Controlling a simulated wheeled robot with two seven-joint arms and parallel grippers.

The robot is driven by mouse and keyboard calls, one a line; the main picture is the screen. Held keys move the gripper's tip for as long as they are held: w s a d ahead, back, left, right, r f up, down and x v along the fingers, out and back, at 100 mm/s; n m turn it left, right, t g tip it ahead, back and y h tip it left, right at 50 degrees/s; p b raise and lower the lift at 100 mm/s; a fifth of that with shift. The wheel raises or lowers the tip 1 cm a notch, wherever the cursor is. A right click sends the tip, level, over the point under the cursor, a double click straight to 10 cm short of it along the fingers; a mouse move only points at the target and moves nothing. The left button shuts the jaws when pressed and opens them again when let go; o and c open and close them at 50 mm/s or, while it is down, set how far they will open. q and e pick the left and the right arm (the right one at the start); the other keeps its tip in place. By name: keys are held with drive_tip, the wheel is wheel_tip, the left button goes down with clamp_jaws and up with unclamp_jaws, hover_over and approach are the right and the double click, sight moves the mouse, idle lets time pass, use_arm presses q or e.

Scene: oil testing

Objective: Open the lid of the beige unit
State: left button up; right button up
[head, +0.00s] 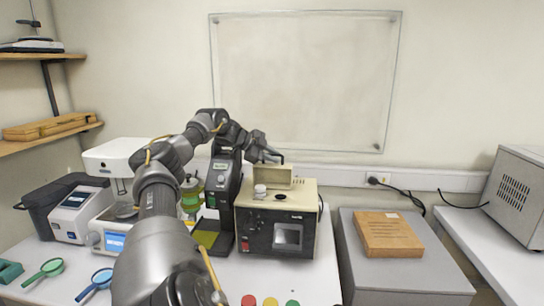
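The beige unit (304,194) stands on the white table in the middle of the view, with a dark front panel and a small screen. Its beige lid (274,177) stands raised at the back of the top. A small white round part (260,190) and a dark round opening show on the top in front of the lid. My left gripper (272,156) is at the lid's upper edge, reaching over from the left. Its fingers are small and partly hidden, so I cannot tell whether they hold or just touch the lid. My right gripper is not in view.
A tall black device (223,190) stands close to the unit's left side. White instruments (122,160) stand farther left. A grey box with a wooden case (388,234) is at the right. Magnifiers (45,269) and coloured caps (270,301) lie near the front.

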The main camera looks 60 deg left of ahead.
use_arm(q)
drive_tip(key=shift+s+a+r+b, duration=0.1)
drive_tip(key=shift+s+r+b, duration=0.1)
drive_tip(key=shift+s+b, duration=0.4)
drive_tip(key=shift+s+r+b, duration=0.15)
drive_tip(key=shift+s+b, duration=0.35)
drive_tip(key=shift+b, duration=0.15)
drive_tip(key=b+v, duration=0.2)
drive_tip(key=v, duration=0.6)
drive_tip(key=shift+r+b, duration=0.3)
drive_tip(key=shift+r, duration=0.05)
